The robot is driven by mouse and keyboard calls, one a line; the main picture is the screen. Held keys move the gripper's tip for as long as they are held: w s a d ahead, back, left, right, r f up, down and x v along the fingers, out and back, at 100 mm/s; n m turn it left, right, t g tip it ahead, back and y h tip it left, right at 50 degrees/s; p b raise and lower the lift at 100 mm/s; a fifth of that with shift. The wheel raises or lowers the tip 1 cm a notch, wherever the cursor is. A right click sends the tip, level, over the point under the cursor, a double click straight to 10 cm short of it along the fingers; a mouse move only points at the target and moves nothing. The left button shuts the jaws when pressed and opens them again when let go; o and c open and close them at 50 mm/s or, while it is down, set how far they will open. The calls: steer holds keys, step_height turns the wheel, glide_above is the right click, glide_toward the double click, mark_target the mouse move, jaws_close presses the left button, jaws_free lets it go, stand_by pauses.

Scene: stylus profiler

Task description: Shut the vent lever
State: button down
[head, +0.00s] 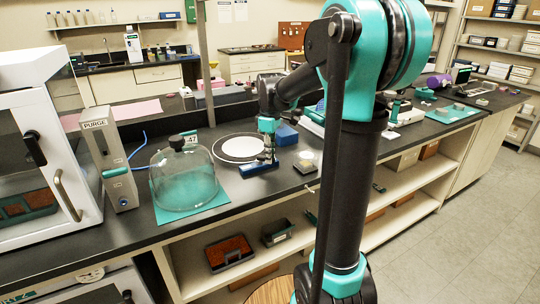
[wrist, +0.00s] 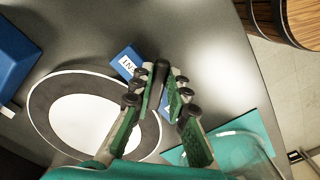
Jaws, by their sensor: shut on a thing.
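The vent lever (wrist: 161,72) is a dark, rounded handle over a blue labelled block (wrist: 126,64); the label is partly hidden. My gripper (wrist: 163,90) has its green-padded fingers closed around the lever from both sides. In the head view my gripper (head: 267,157) points down at the blue block (head: 258,170) on the dark bench, at the near edge of a round white plate with a black rim (head: 222,155). The lever is too small and covered there to make out its angle.
A glass dome (head: 183,183) with a black knob stands on a teal mat left of my gripper. A grey PURGE unit (head: 118,178) and a white cabinet (head: 30,110) stand further left. A small blue box (head: 286,135) and a pale dish (head: 306,160) are to the right.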

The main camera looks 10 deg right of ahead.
steer(key=m, duration=0.2)
steer(key=s+a+m, duration=0.1)
steer(key=m, duration=0.1)
steer(key=shift+s+a, duration=0.1)
steer(key=m, duration=0.2)
steer(key=a+m, duration=0.1)
steer(key=m, duration=0.1)
steer(key=shift+s+a, duration=0.1)
steer(key=shift+s, duration=0.2)
steer(key=m, duration=0.2)
steer(key=a+m, duration=0.1)
steer(key=shift+a+m, duration=0.15)
steer(key=shift+m, duration=0.25)
steer(key=shift+w+a+m, duration=0.1)
steer(key=shift+a+m, duration=0.3)
steer(key=shift+m, duration=0.65)
steer(key=shift+a+m, duration=0.35)
steer(key=shift+m, duration=0.7)
steer(key=c, duration=1.5)
jaws_free()
